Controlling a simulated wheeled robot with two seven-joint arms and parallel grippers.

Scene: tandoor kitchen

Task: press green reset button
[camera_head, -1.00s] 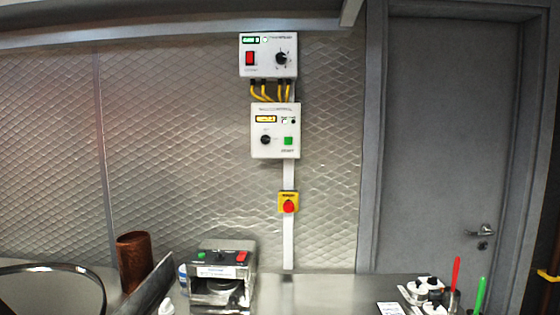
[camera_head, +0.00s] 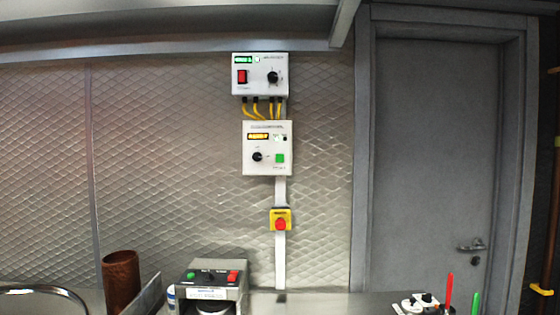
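That box also has an amber display (camera_head: 258,136) and a black knob (camera_head: 257,157). Another green button (camera_head: 190,276) sits at the left on top of the counter machine (camera_head: 212,290), with a red one (camera_head: 233,276) at its right. Neither of my grippers is in view, and nothing covers the wall box.
An upper white box (camera_head: 260,88) with a red switch hangs above, joined by yellow cables. A red emergency knob (camera_head: 280,224) on a yellow plate is below. A copper cylinder (camera_head: 121,285) stands at left; a red-handled tool (camera_head: 449,293) stands at right. A grey door (camera_head: 435,150) is right.

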